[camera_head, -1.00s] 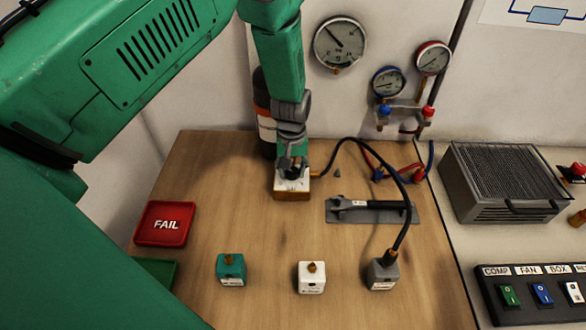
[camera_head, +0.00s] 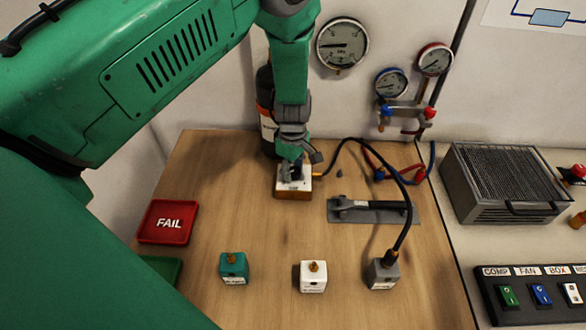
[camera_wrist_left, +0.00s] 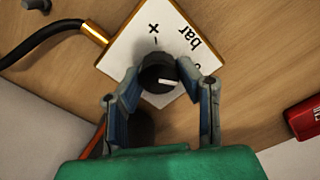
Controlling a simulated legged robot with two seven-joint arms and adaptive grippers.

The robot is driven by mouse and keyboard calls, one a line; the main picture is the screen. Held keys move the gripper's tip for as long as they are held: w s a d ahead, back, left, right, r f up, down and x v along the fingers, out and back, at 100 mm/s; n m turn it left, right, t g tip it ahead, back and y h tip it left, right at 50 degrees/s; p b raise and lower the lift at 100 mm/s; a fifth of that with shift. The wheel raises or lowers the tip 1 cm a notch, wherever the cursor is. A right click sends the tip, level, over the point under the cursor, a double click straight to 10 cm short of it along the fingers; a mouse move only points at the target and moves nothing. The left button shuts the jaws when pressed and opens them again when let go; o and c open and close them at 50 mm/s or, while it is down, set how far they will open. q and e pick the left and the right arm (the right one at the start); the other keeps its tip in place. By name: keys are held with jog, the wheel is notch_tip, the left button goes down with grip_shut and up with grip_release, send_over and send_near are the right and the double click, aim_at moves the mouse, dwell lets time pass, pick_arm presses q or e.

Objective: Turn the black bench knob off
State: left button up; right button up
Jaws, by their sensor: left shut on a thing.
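The black bench knob (camera_wrist_left: 158,74) has a white pointer line and sits on a white block marked "bar", + and −, in the left wrist view. In the head view the block (camera_head: 293,188) stands on the wooden bench at the back, and my gripper mostly hides the knob. My left gripper (camera_head: 291,166) comes down on it from above. In the left wrist view its two fingers (camera_wrist_left: 159,78) are shut on the knob, one on each side. My right gripper is in neither view.
A black hose (camera_head: 375,158) arches from the block to a grey block (camera_head: 383,275). A wrench (camera_head: 370,207) lies right of the knob block. White (camera_head: 313,279) and teal (camera_head: 233,268) blocks and a red FAIL tray (camera_head: 167,222) stand nearer. A large gauge (camera_head: 342,44) hangs behind.

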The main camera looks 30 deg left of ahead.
aim_at(295, 169)
pick_arm(q)
jog(key=shift+s+d+f+n, duration=0.15)
jog(key=shift+d+n, duration=0.05)
jog(key=shift+n, duration=0.6)
jog(key=o, duration=1.1)
jog(key=shift+o, duration=0.2)
jog(key=shift+w, duration=0.25)
notch_tip(295, 169, up, 12)
jog(key=shift+w, duration=0.1)
jog(key=shift+f, duration=0.1)
